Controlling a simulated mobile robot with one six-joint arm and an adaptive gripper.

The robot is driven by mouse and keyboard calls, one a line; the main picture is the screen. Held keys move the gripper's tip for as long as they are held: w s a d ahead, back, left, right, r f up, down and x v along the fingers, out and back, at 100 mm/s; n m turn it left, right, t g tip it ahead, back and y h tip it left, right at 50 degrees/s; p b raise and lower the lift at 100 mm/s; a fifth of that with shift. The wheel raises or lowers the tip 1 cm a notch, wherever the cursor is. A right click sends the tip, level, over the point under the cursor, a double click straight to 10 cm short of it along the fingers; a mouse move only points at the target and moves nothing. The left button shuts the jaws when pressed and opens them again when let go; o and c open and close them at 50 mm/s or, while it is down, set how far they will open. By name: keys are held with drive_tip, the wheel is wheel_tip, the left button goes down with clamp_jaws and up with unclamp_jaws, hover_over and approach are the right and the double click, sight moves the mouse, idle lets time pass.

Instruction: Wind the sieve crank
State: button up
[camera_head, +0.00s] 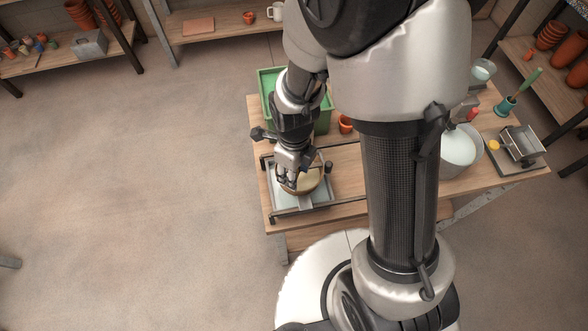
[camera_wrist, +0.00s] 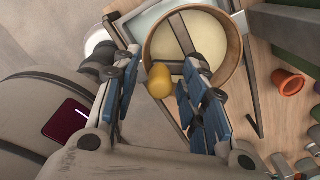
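The sieve (camera_head: 313,184) is a round wooden ring with a cream mesh, on a metal frame at the near left of the table. In the wrist view the sieve's rim (camera_wrist: 232,62) shows near the top, with a metal bar across the mesh. The crank's yellow knob (camera_wrist: 159,81) stands by the rim. My gripper (camera_head: 288,184) is low over the sieve's left side. In the wrist view my gripper (camera_wrist: 160,105) is open, its blue-padded fingers either side of the knob. A gap shows on the left; the right finger is close, contact unclear. The crank arm is mostly hidden.
The wooden table (camera_head: 345,160) carries a green bin (camera_head: 265,85) behind the sieve, an orange pot (camera_head: 345,124), a white bucket (camera_head: 459,150) and a metal box (camera_head: 520,144) at right. Shelves line the back and right. The floor at left is clear.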

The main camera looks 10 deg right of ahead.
wheel_tip(320, 180, up, 11)
drive_tip(key=shift+f, duration=0.15)
drive_tip(key=shift+r, duration=0.65)
